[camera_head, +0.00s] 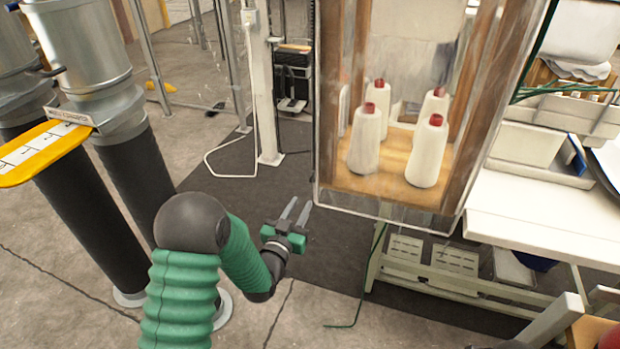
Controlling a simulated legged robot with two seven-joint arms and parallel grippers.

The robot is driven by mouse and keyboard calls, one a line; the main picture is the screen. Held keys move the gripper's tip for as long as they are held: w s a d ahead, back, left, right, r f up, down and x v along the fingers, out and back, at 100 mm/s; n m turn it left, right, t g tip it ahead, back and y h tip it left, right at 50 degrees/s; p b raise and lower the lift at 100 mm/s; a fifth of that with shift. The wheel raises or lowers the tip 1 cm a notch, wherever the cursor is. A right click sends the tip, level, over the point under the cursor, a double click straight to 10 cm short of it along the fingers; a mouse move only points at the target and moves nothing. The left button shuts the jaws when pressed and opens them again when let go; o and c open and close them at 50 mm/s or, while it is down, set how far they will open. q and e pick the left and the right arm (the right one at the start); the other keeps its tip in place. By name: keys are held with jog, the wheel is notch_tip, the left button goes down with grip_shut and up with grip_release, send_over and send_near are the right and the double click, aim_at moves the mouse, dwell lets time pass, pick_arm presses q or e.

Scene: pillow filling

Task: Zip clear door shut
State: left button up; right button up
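The clear door (385,211) is a see-through sheet with a pale rim, hanging across the front of a wooden cabinet (355,183). A thin dark strip runs up its left edge; I cannot make out a zip pull or whether the door is fastened. White thread cones with red tops (426,155) stand behind it on the cabinet floor. My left gripper (301,202) is green with two grey fingers. It is open and empty, just left of the door's lower left corner, apart from it in the picture. My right gripper is not seen.
Large metal cylinders with black hoses (135,180) and a yellow panel (40,152) stand at the left. A white table (545,215) is at the right. A white post (262,90) stands behind. Dark matting (235,180) is open floor between.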

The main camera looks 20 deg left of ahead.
pick_arm(q)
send_near(316, 174)
jog(key=w, duration=0.6)
jog(key=shift+w+d+p, duration=0.1)
jog(key=shift+w+p, duration=0.25)
jog(key=shift+w, duration=0.05)
jog(key=shift+s+a+r, duration=0.25)
jog(key=shift+s+a, duration=0.1)
jog(key=shift+a, duration=0.1)
jog(key=c, duration=0.5)
jog(key=shift+a, duration=0.2)
grip_shut()
jog(key=shift+d, duration=0.3)
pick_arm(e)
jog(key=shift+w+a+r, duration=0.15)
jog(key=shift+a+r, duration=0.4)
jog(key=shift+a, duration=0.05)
pick_arm(q)
jog(key=shift+a, duration=0.15)
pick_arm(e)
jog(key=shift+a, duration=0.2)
